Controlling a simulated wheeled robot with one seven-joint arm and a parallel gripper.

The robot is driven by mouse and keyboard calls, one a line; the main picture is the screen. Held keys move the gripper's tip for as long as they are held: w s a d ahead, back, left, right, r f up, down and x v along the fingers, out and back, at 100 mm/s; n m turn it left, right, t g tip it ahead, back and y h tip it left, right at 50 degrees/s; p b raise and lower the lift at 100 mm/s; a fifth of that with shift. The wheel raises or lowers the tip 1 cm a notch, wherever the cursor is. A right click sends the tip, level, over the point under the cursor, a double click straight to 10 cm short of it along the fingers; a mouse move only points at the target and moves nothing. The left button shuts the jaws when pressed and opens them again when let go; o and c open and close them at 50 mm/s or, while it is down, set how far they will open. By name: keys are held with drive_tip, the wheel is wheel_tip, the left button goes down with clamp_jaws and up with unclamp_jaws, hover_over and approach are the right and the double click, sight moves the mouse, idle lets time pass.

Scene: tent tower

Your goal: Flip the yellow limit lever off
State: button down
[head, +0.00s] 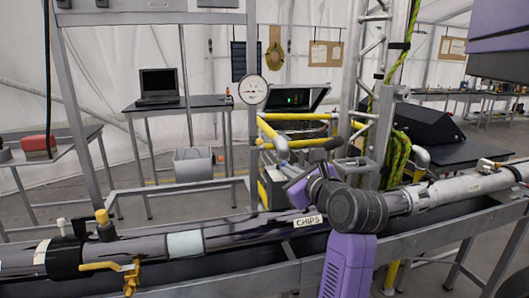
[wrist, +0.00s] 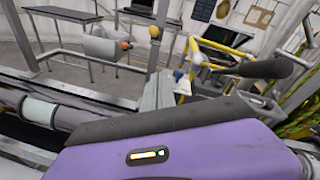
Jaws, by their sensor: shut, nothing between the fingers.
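A yellow lever handle (head: 103,266) sits on a brass valve under the pipe at the lower left of the head view. It lies about level, and I see no label that marks it as the limit lever. A yellow knob (head: 102,216) stands upright on the pipe just above it. In the head view my own arm hides the gripper's fingers.
A long metal pipe (head: 240,224) with a CHIPS label runs across the bench trough. A round gauge (head: 253,89) hangs on a frame post. Yellow rails (head: 297,117) and a metal tower with green rope (head: 399,158) stand behind my arm. A laptop table (head: 190,103) is farther back.

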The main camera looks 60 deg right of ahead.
sight(258, 142)
drive_tip(key=w+d+r+p, duration=0.1)
drive_tip(key=w+d+p, duration=0.1)
drive_tip(key=w+d, duration=0.4)
drive_tip(key=shift+w+d+r, duration=0.35)
drive_tip(key=shift+w+r, duration=0.05)
drive_tip(key=shift+w, duration=1.3)
drive_tip(key=shift+p, duration=0.4)
